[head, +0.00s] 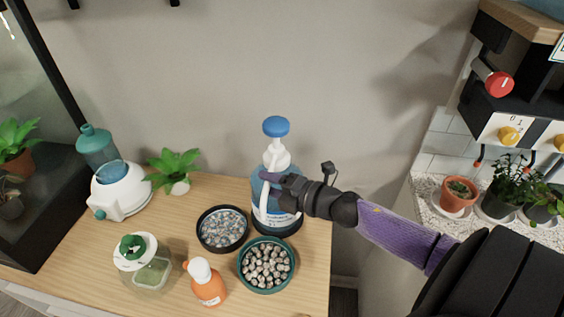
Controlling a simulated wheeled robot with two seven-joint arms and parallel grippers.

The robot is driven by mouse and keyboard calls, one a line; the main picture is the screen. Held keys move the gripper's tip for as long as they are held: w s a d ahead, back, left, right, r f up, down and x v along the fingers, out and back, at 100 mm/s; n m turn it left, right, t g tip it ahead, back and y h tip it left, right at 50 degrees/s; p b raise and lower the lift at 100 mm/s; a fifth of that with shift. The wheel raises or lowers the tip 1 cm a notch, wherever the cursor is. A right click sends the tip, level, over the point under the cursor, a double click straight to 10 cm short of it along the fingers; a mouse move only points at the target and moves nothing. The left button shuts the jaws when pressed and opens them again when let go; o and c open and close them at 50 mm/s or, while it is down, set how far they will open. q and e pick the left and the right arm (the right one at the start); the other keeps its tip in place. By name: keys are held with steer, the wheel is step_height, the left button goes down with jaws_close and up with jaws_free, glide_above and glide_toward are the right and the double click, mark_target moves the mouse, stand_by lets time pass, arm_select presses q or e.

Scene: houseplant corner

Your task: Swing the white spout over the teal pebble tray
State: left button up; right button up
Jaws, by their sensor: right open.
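A blue water jug (290,217) with a blue pump cap (276,126) stands at the back of the wooden table. Its white spout (264,207) comes down along the jug's front left side. The teal pebble tray (242,276) sits in front of the jug, filled with grey and brown pebbles. In the picture, the spout's lower end is just above the tray's back rim; I cannot tell if it is over the tray. My right gripper (270,179) is open at the spout's upper part, hiding some of the jug; contact is unclear. My left gripper is not in view.
A black pebble tray (204,242) lies left of the teal one. An orange spray bottle (209,288) stands in front, near a lidded container (148,272). A white humidifier (121,190) and a small plant (176,170) stand at left. The table's right edge is close to the jug.

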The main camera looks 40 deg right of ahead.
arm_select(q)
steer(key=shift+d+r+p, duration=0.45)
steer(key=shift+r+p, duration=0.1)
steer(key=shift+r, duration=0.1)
arm_select(e)
steer(key=v, duration=0.9)
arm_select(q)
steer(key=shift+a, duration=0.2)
arm_select(e)
steer(key=shift+s, duration=0.15)
